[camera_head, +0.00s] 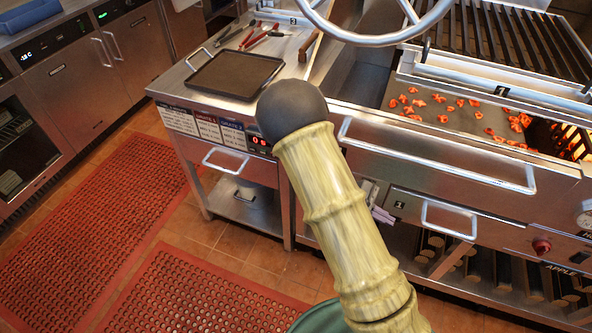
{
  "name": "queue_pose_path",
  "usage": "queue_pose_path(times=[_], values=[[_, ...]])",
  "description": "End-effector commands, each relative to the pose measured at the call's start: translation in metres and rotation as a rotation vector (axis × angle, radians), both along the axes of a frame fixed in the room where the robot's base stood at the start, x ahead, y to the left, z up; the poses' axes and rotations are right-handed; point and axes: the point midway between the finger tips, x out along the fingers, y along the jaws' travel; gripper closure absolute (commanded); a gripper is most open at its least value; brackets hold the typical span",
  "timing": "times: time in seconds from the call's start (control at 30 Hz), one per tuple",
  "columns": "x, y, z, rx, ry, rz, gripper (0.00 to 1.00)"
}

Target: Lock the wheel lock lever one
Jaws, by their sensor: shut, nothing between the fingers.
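My arm (335,210), pale yellow with a dark ball-shaped joint, rises through the middle of the view and covers part of the grill front. I cannot make out my gripper. A small metal and purple piece (382,214) shows just right of my arm at the grill front; I cannot tell what it is. A metal handwheel (375,40) is cut off by the top edge, above the grill (440,165). I cannot identify wheel lock lever one; it may be hidden behind my arm or out of view.
A side table with a dark tray (235,75) and red-handled tools (262,35) stands left of the grill. Long bar handles (435,155) stick out from the grill front. Red floor mats (100,240) cover open floor at left.

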Motion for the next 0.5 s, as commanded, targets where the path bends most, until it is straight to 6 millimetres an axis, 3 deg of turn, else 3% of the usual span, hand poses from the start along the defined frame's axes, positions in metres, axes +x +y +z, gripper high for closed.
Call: queue_pose_path(times=[0.03, 0.27, 0.37, 0.5], values=[[0.01, 0.001, -0.016, -0.08, 0.032, 0.061, 1.0], [0.062, 0.017, -0.04, -0.463, 0.123, 0.345, 1.0], [0.087, 0.037, -0.049, -0.639, 0.138, 0.477, 1.0], [0.118, 0.08, -0.065, -0.891, 0.136, 0.671, 1.0]])
